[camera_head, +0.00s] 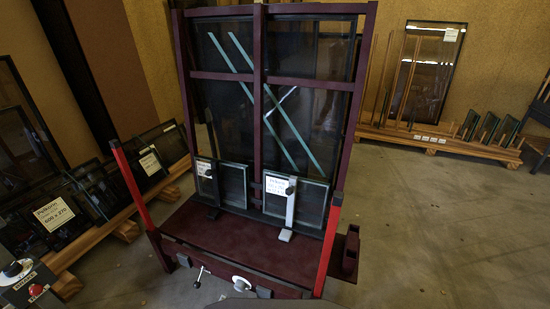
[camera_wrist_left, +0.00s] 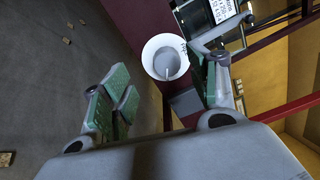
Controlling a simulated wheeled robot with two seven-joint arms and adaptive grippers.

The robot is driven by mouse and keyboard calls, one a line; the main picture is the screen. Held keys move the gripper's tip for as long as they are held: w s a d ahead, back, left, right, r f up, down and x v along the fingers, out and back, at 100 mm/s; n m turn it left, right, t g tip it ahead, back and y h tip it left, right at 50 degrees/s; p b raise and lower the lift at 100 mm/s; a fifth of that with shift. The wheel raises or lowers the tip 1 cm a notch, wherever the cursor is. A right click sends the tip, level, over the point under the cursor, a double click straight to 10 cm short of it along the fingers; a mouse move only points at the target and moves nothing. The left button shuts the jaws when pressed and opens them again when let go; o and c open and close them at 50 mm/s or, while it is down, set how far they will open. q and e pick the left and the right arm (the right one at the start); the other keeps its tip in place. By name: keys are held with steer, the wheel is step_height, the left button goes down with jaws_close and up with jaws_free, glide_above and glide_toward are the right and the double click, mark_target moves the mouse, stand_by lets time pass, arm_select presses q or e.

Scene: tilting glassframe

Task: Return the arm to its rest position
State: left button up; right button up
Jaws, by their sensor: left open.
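My left gripper (camera_wrist_left: 163,88) shows in the left wrist view with its two green-padded fingers spread apart and nothing between the pads. A white round part with a grey centre (camera_wrist_left: 152,47) lies beyond the fingertips, nearer the right finger; the distance to it is hard to tell. Neither gripper can be made out in the head view. The dark red tilting frame (camera_head: 258,120) stands upright in the middle of the head view, with two small glazed panes (camera_head: 317,205) at its foot. My right gripper is out of view.
Red bars (camera_head: 328,245) rise at both sides of the frame's base. A crank lever (camera_head: 198,276) and a white round handle (camera_head: 241,282) sit at its front edge. A control box (camera_head: 26,285) is at lower left. Racks of panes stand left and back right. Floor at right is clear.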

arm_select(q)
steer(key=w+a+r+n+g+y, duration=0.2)
steer(key=a+r+n+g+y, duration=0.45)
steer(key=n, duration=0.65)
steer(key=s+d+r+n+g, duration=0.1)
steer(key=s+r+n+g, duration=0.2)
steer(key=s+r, duration=0.4)
steer(key=s+d+r+n+g+p, duration=0.1)
steer(key=s+d+r+n+g, duration=0.1)
steer(key=s+r+n+g, duration=0.2)
steer(key=s+r+n, duration=0.2)
steer(key=s+r, duration=0.2)
steer(key=s, duration=0.2)
steer(key=shift+d, duration=0.25)
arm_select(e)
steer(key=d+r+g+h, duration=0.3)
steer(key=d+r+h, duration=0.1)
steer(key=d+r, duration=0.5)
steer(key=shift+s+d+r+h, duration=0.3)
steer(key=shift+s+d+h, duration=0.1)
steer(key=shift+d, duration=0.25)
arm_select(q)
steer(key=shift+w+f+h+p, duration=0.25)
steer(key=shift+p, duration=0.4)
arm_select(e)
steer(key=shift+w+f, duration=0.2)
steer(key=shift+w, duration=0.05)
